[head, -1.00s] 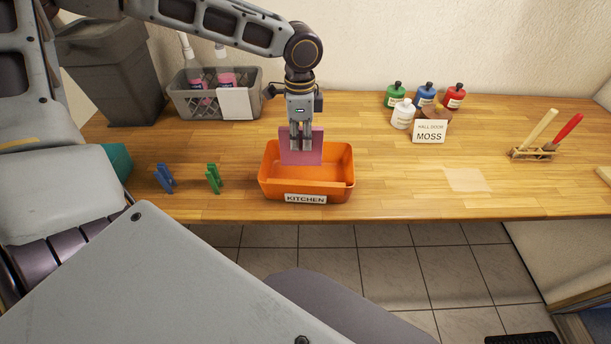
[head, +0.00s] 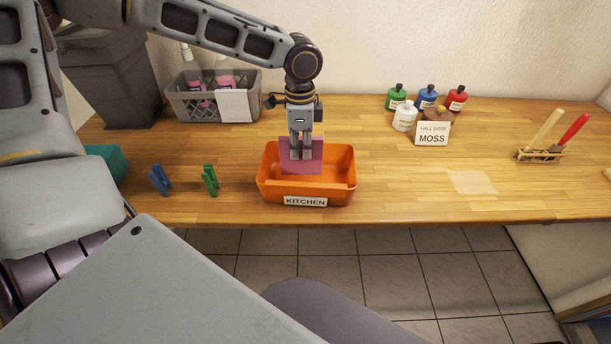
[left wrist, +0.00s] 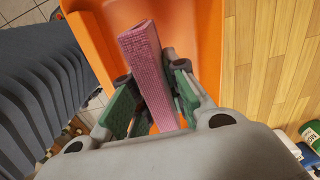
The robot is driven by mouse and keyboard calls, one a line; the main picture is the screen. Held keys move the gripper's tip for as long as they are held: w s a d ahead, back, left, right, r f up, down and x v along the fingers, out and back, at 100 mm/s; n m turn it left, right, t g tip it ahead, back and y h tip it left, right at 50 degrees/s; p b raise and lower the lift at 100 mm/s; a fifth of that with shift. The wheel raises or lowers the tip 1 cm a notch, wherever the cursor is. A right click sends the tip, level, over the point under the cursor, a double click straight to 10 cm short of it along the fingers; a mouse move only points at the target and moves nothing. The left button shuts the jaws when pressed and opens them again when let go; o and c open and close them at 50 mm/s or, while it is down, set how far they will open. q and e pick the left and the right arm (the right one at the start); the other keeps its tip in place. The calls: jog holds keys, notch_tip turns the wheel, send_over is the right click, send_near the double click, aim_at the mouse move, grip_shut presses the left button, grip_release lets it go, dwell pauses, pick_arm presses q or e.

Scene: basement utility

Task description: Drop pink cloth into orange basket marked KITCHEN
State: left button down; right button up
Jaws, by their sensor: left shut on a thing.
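The orange basket (head: 338,188) with a white KITCHEN label (head: 305,201) stands on the wooden bench near its front edge. My left gripper (head: 301,152) points down over the basket, shut on the pink cloth (head: 301,167). The cloth hangs upright, its lower part inside the basket below the rim line. In the left wrist view the pink cloth (left wrist: 155,75) sits between the green-padded fingers, with the orange basket (left wrist: 198,35) behind it. Whether the cloth touches the basket floor is hidden. My right gripper is not in view.
Blue (head: 160,181) and green (head: 210,180) clothespins stand left of the basket. A grey crate (head: 185,108) with pink-labelled bottles is behind at left. Paint bottles (head: 426,98) and a MOSS sign (head: 432,134) stand at back right. The bench right of the basket is mostly clear.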

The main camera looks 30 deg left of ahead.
pick_arm(q)
jog(key=c, duration=1.5)
grip_release()
jog(key=shift+o, duration=0.8)
jog(key=shift+r, duration=0.65)
notch_tip(320, 180, up, 11)
jog(key=shift+f, duration=0.15)
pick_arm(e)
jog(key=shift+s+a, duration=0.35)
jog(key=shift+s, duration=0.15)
